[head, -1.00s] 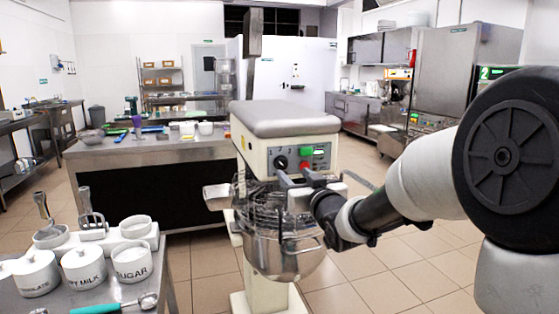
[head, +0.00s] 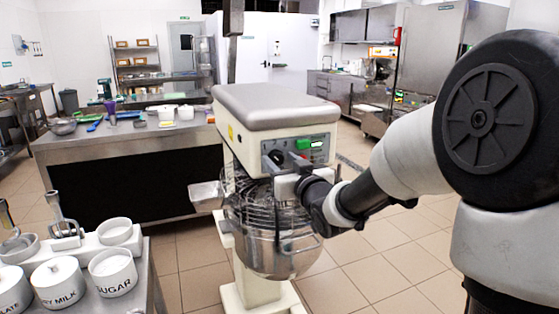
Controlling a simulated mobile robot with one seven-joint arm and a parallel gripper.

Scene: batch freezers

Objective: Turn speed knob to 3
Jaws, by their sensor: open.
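The planetary mixer (head: 270,105) stands in the middle of the head view, with a grey control panel on its front. The black round speed knob (head: 275,157) is at the left of the panel, partly covered by my gripper. I cannot tell whether a finger touches the knob. A green button (head: 302,144) shows above the gripper; the red button is mostly hidden behind it.
The wire guard (head: 262,205) and steel bowl (head: 275,250) are just below my gripper. A side table with labelled white jars (head: 112,272) is at the lower left. A steel counter (head: 110,147) stands behind the mixer. The floor to the right is clear.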

